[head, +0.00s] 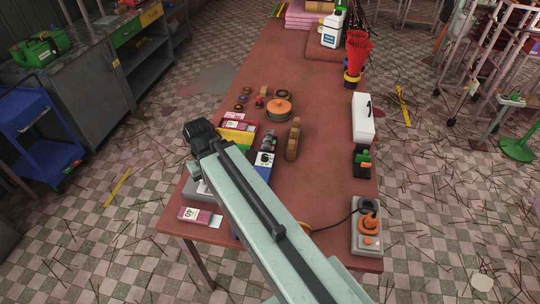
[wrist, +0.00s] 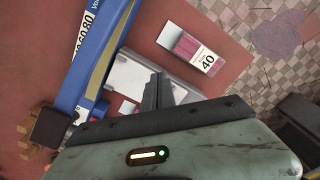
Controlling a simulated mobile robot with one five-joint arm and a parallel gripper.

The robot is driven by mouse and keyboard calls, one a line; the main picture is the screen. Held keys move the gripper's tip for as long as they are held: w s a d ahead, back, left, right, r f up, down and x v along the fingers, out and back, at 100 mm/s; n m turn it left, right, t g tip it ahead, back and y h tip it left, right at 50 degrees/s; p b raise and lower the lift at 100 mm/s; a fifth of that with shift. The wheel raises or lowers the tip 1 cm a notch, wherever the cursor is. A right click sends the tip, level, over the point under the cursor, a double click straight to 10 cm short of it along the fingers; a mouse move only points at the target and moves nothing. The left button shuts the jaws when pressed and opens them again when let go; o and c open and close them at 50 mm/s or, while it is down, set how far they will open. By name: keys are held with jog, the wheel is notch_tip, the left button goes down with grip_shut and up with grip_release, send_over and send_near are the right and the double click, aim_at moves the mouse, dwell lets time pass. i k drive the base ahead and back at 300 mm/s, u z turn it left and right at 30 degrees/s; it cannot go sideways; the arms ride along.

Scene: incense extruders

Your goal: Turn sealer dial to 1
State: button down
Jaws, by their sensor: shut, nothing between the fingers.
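A blue device (head: 263,171), which looks like the sealer, lies on the table left of centre. Its upper end has a pale face with a small dark round knob (head: 264,158); any numbers are too small to read. My arm covers its lower part. In the wrist view, a long blue body (wrist: 97,62) with a white printed strip (wrist: 84,28) runs along the left; no dial is clear there. My gripper (wrist: 158,82) is shut and empty over a grey-white object (wrist: 135,75), right of the blue body.
A pink-and-white box marked 40 (head: 200,216) lies near the table's front left corner. A grey box with an orange knob (head: 368,226) and cord stands front right. An orange round object (head: 278,108) and a brown wooden piece (head: 293,140) stand beyond the blue device.

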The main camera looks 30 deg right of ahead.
aim_at(264, 158)
jog(key=z, duration=0.1)
jog(key=i, duration=0.7)
jog(key=z, duration=0.55)
jog(key=k, duration=0.75)
jog(key=z, duration=0.2)
